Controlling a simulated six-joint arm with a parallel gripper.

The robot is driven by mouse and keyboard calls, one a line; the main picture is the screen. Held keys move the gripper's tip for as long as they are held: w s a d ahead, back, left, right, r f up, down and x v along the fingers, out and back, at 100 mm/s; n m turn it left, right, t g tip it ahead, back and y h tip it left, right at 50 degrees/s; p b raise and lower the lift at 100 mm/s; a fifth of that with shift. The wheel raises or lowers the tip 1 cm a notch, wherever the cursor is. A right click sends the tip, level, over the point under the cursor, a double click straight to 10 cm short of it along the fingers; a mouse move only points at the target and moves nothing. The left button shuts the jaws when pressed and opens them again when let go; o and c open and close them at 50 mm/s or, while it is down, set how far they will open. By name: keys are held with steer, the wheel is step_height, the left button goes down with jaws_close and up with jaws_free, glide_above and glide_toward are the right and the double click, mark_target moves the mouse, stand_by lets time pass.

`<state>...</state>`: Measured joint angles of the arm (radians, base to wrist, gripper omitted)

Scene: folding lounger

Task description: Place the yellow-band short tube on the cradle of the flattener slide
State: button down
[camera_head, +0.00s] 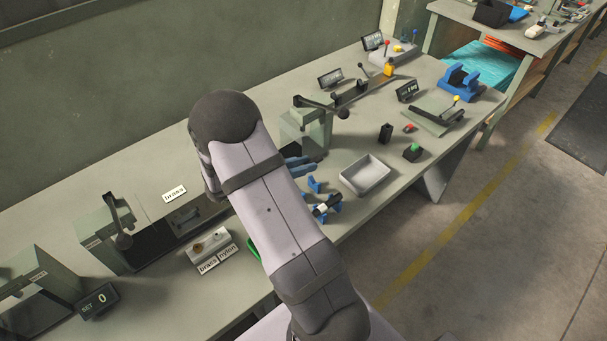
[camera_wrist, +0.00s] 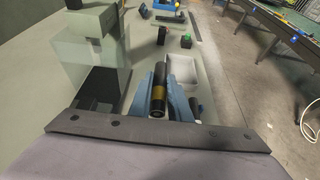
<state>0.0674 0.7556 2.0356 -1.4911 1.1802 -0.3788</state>
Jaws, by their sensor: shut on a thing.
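My gripper (camera_wrist: 159,96) has blue fingers, shut on the yellow-band short tube (camera_wrist: 157,93), a dark tube with a yellow band near its lower end in the wrist view. It is held above the bench, beside a grey-green machine (camera_wrist: 85,70) on the left. In the head view the blue fingers (camera_head: 298,163) show just past my arm, near the lever machine (camera_head: 305,130); the tube cannot be made out there. I cannot tell the flattener's slide and cradle apart from the other machine parts; a dark opening (camera_head: 289,150) is partly hidden by my arm.
A white tray (camera_head: 365,175) lies right of my gripper. A blue holder (camera_head: 314,185) and a dark tube (camera_head: 327,204) sit near the bench's front edge. A black block (camera_head: 386,132) and a green-button box (camera_head: 413,152) stand beyond. More lever machines (camera_head: 116,230) line the bench.

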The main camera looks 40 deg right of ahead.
steer(key=shift+r, duration=0.6)
